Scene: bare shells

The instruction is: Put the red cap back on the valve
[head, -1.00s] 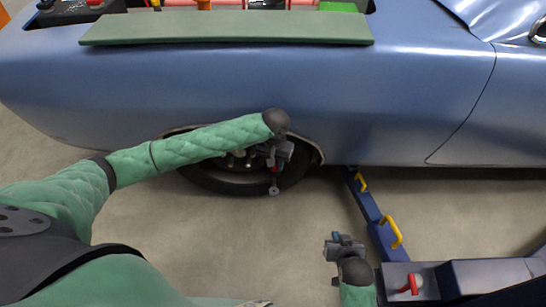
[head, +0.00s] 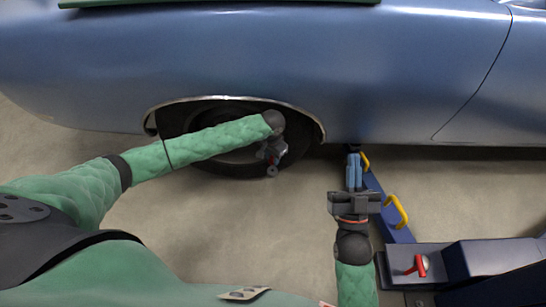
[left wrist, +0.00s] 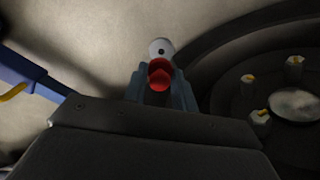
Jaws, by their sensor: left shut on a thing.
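The red cap (left wrist: 160,76) shows in the left wrist view between the blue-grey fingers of my left gripper (left wrist: 162,88), which is shut on it. A pale round disc (left wrist: 161,49) with a dark centre lies just beyond the cap; I cannot tell what it is or whether they touch. In the head view my left gripper (head: 271,160) is in front of the lower right of the car's wheel (head: 230,166). I cannot make out the valve for certain. My right gripper (head: 355,170) is empty beside the blue lift arm, its fingers together and pointing away from me.
The blue car body (head: 250,60) overhangs the wheel. Several wheel nuts (left wrist: 295,64) with yellow marks stand out right of the cap. A blue lift arm (head: 376,205) with yellow handles and a dark housing (head: 490,268) with a red lever are at right. Floor at centre is clear.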

